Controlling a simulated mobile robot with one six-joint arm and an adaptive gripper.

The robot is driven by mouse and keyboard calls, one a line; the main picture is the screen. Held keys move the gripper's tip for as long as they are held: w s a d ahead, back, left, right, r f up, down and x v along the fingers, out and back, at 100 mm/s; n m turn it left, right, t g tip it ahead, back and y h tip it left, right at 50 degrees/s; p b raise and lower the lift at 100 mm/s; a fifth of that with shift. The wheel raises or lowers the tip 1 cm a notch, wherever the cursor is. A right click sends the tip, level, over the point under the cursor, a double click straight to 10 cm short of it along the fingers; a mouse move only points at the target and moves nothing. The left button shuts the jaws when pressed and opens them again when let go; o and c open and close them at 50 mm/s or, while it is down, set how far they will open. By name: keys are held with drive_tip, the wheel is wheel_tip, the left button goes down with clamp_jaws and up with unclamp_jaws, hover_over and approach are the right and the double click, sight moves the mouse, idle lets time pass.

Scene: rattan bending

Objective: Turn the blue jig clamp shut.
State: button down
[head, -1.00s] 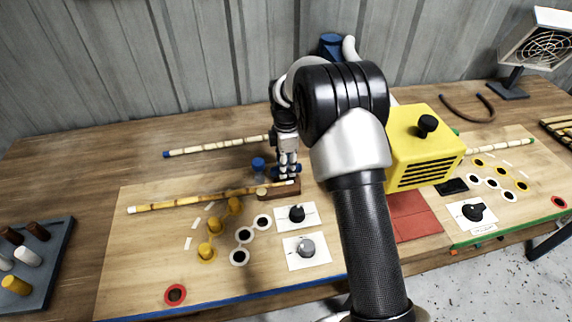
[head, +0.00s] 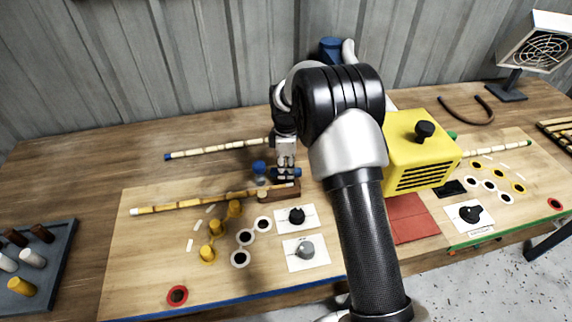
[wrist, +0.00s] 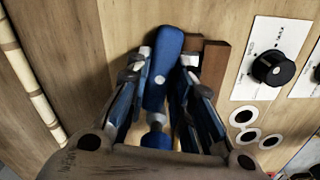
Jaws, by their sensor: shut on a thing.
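The blue jig clamp has a long blue lever (wrist: 162,65) with a pale round spot, seen in the wrist view beside a brown wooden block. My gripper (wrist: 164,68) is shut on this lever, one finger on each side. A rounded blue knob (wrist: 157,140) shows nearer the palm. In the head view my gripper (head: 285,172) is low over the left board, at the brown block (head: 278,194). A blue knob (head: 259,167) stands just left of it, and a bit of blue shows right of the fingers. The fingers hide most of the clamp there.
A rattan pole (head: 180,205) lies on the left board, its right end at the brown block. Yellow pegs (head: 215,225), ringed holes and two dial plates (head: 305,252) are in front. A yellow machine (head: 422,150) stands right of my arm. A second pole (head: 215,149) lies behind.

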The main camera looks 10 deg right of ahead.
sight(286, 169)
drive_tip(key=m+p, duration=0.2)
drive_tip(key=m, duration=0.2)
drive_tip(key=shift+r+m, duration=0.1)
drive_tip(key=shift+m, duration=0.2)
drive_tip(key=m+p, duration=0.1)
drive_tip(key=m, duration=0.2)
drive_tip(key=shift+m+p, duration=0.3)
drive_tip(key=shift+p, duration=0.05)
drive_tip(key=m, duration=0.3)
drive_tip(key=shift+m+p, duration=0.3)
drive_tip(key=shift+p, duration=0.1)
drive_tip(key=shift+m+p, duration=0.35)
drive_tip(key=shift+m, duration=1.45)
drive_tip(key=c, duration=1.4)
unclamp_jaws()
wheel_tip(286, 169, up, 12)
